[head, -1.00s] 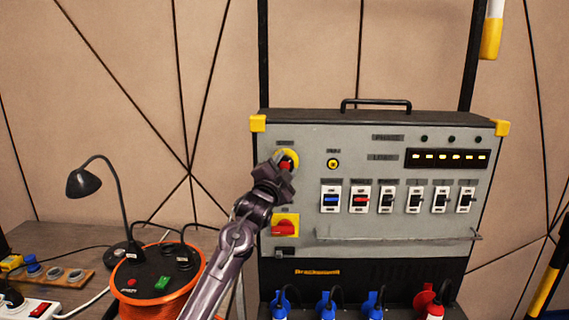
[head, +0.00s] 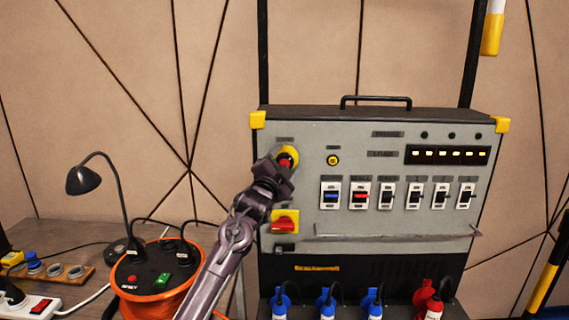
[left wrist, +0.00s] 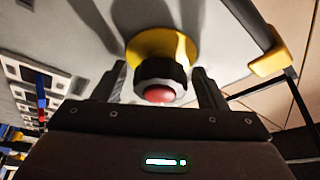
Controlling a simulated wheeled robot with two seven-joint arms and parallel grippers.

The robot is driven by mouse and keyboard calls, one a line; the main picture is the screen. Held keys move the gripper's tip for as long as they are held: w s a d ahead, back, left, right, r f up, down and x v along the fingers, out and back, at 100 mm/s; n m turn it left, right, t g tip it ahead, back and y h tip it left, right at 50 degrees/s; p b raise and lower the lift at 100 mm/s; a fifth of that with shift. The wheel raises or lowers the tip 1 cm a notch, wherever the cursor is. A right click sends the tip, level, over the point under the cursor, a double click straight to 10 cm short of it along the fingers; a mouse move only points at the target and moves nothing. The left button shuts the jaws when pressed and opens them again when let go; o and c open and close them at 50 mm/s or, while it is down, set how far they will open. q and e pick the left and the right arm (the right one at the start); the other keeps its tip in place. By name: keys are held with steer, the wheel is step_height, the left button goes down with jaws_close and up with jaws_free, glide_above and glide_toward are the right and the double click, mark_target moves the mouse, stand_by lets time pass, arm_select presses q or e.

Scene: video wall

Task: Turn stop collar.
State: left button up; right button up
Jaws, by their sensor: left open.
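The stop button is on the upper left of the grey panel. Its yellow base (head: 291,152) and red cap show just past my left gripper (head: 279,166) in the head view. In the left wrist view the black stop collar (left wrist: 160,68) sits around the red button (left wrist: 159,94), in front of the yellow base (left wrist: 150,46). My left gripper (left wrist: 162,80) is open, with one finger on each side of the collar. I cannot tell whether the fingers touch it. My right gripper is in neither view.
A red rotary switch (head: 285,226) on a yellow plate lies below the stop button. Several breakers (head: 386,196) and a ledge (head: 395,229) are to the right. An orange cable reel (head: 155,300) and a black lamp (head: 83,181) stand at left.

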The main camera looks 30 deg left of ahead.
arm_select(q)
steer(key=b+v, duration=0.2)
steer(key=v, duration=0.5)
steer(key=shift+s, duration=0.35)
steer(key=shift+d+f, duration=0.1)
